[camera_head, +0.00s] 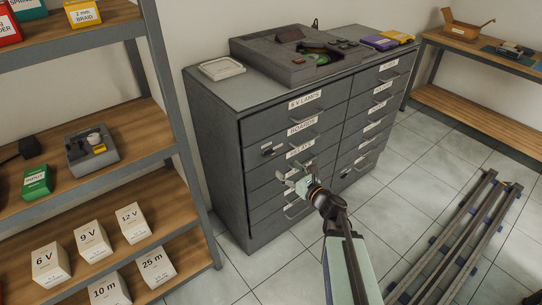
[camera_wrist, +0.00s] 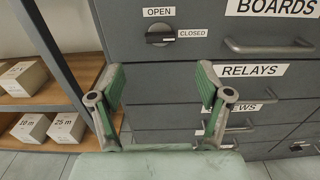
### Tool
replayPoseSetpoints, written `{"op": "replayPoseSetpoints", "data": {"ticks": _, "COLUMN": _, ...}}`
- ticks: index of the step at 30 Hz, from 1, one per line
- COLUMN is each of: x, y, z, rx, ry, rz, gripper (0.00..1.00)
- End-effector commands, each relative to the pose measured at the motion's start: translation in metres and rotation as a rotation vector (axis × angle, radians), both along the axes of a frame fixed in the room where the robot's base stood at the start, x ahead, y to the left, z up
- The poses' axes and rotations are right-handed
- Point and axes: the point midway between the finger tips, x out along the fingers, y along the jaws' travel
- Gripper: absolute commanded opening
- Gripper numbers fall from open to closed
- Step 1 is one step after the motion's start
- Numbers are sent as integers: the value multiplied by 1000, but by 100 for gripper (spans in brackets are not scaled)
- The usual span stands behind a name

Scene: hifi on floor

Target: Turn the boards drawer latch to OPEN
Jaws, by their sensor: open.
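The boards drawer (camera_head: 297,137) is in the grey cabinet, and its BOARDS label (camera_wrist: 270,8) shows at the top right of the wrist view. Its black latch (camera_wrist: 160,36) is on the drawer's left side, a knob lying horizontal towards the CLOSED label (camera_wrist: 193,33). The OPEN label (camera_wrist: 158,12) is above it. The latch also shows small in the head view (camera_head: 268,152). My gripper (camera_wrist: 162,82) is open and empty, its green-padded fingers spread below the latch and apart from it. In the head view my gripper (camera_head: 299,184) is in front of the lower drawers.
The boards drawer handle (camera_wrist: 270,47) is right of the latch. The RELAYS label (camera_wrist: 252,71) is on the drawer below. A wooden shelf unit (camera_head: 150,206) with labelled boxes stands close on the left. A dark rail frame (camera_head: 450,245) lies on the floor at right.

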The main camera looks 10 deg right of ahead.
Motion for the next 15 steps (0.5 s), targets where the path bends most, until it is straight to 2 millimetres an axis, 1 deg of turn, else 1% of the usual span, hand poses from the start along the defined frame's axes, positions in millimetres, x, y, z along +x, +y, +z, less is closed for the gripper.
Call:
{"op": "replayPoseSetpoints", "data": {"ticks": 1, "x": 13, "y": 5, "z": 1, "rx": 0, "ry": -1, "rz": 4, "gripper": 77}}
{"op": "replayPoseSetpoints", "data": {"ticks": 6, "x": 43, "y": 20, "z": 1, "rx": -1, "ry": -2, "rz": 2, "gripper": 77}}
{"op": "replayPoseSetpoints", "data": {"ticks": 12, "x": 74, "y": 36, "z": 1, "rx": -2, "ry": -1, "rz": 3, "gripper": 77}}
{"op": "replayPoseSetpoints", "data": {"ticks": 15, "x": 85, "y": 40, "z": 1, "rx": -1, "ry": -2, "rz": 1, "gripper": 77}}
